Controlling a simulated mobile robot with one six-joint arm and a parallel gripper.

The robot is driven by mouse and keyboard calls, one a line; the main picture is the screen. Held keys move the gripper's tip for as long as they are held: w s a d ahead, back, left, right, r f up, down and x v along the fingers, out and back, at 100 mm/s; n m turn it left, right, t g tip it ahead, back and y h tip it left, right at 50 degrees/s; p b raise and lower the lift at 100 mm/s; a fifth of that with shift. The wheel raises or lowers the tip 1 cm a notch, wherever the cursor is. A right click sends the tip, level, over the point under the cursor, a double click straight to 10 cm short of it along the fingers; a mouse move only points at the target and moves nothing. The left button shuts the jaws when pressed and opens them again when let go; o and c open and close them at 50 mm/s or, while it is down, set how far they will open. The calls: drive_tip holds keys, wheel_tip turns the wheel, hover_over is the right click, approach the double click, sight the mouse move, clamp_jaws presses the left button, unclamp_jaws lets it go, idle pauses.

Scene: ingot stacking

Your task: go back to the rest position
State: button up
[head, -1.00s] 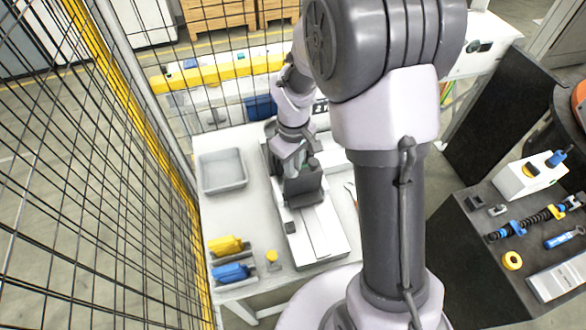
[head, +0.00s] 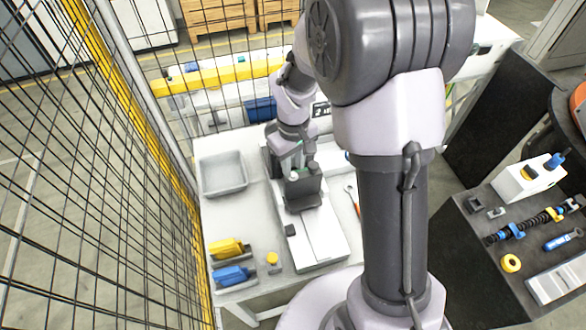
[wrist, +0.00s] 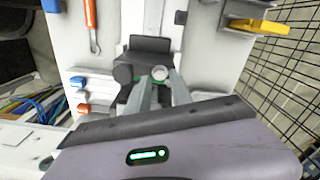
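My gripper (wrist: 161,80) points down over the table, with its two fingers apart and nothing seen held between them. In the head view my gripper (head: 294,168) is small and sits just behind a dark block-like fixture (head: 303,193) on a white machine bed (head: 318,243). The dark fixture also shows in the wrist view (wrist: 150,44), beyond the fingertips. Round grey parts lie close to the fingertips; I cannot tell their exact gap to the fingers. No ingot can be made out clearly.
A grey tray (head: 222,174) stands left of the machine bed. Yellow (head: 228,247) and blue (head: 233,273) items sit at the table's near left. A wire fence (head: 120,150) closes the left side. A dark bench (head: 490,235) with tools stands right.

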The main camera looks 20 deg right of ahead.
wheel_tip(320, 180, up, 3)
drive_tip(key=shift+r+p, duration=0.2)
drive_tip(key=shift+p, duration=0.85)
drive_tip(key=shift+f, duration=0.1)
drive_tip(key=s+a+r+m+t+y+b, duration=0.1)
drive_tip(key=s+a+r+m+t+b, duration=0.1)
drive_tip(key=s+b, duration=0.4)
drive_tip(key=s+a+r+m+t+y+b, duration=0.1)
drive_tip(key=s+r+m+b, duration=0.5)
drive_tip(key=s, duration=0.7)
drive_tip(key=a+t, duration=0.1)
drive_tip(key=t, duration=0.1)
drive_tip(key=shift+t, duration=0.4)
